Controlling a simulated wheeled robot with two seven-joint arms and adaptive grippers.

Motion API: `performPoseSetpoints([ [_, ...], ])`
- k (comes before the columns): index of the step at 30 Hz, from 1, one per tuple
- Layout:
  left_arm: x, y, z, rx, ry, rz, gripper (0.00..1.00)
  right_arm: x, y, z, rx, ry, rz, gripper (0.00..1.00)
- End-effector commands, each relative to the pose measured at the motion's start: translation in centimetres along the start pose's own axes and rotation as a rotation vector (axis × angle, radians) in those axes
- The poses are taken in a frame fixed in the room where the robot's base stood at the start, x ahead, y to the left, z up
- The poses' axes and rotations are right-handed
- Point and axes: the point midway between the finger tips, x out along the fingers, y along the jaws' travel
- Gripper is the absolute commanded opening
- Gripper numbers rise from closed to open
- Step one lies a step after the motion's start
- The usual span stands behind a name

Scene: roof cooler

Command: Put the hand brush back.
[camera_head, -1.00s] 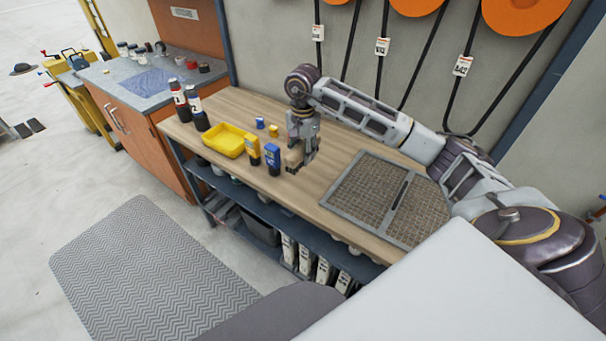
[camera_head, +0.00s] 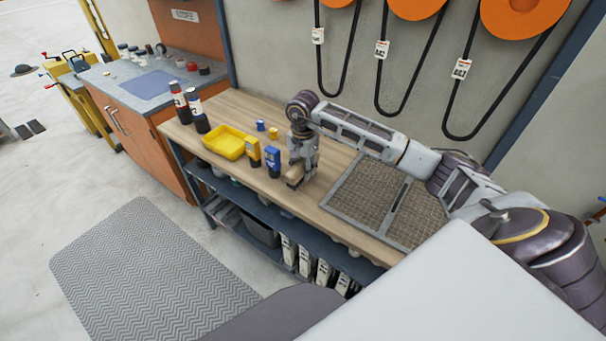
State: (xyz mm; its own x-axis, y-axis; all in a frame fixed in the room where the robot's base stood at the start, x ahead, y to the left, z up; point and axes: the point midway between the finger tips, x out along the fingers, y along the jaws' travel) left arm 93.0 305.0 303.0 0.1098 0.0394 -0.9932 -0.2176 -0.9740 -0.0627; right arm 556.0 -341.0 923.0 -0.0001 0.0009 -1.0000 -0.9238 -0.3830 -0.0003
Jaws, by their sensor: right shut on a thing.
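My right gripper (camera_head: 301,166) points down over the wooden workbench (camera_head: 335,152), right of the blue bottle and left of the grey mesh mat. It is shut on a small tan, wooden-looking thing, which I take for the hand brush (camera_head: 294,180). The brush is at or just above the bench top, near its front edge; I cannot tell whether it touches. The gripper hides part of it. My left gripper is not in view.
A blue bottle (camera_head: 272,162) and a yellow bottle (camera_head: 253,152) stand close left of the gripper. A yellow tray (camera_head: 224,143), two dark bottles and small blue and yellow items are farther left. A mesh mat (camera_head: 372,192) lies right. Cables hang behind.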

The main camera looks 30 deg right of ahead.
Motion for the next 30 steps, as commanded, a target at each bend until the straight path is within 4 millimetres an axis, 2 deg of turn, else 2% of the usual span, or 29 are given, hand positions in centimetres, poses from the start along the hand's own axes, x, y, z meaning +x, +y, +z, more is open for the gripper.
performPoseSetpoints([
  [6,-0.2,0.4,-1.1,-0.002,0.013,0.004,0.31,2.2,0.0,0.0,0.001,-0.001,0.001,0.00],
  [11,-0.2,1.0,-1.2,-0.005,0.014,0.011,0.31,2.5,0.0,0.0,0.001,0.001,0.000,0.00],
  [23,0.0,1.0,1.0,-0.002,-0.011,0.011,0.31,2.8,0.0,0.0,0.000,0.001,0.001,0.00],
  [24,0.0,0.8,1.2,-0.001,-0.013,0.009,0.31,2.8,0.0,0.0,0.000,0.000,0.001,0.39],
  [28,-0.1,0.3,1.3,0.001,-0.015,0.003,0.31,2.8,0.0,0.0,0.000,0.000,0.001,0.56],
  [30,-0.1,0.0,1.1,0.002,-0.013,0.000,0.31,2.8,0.0,0.0,0.000,0.001,0.001,0.56],
])
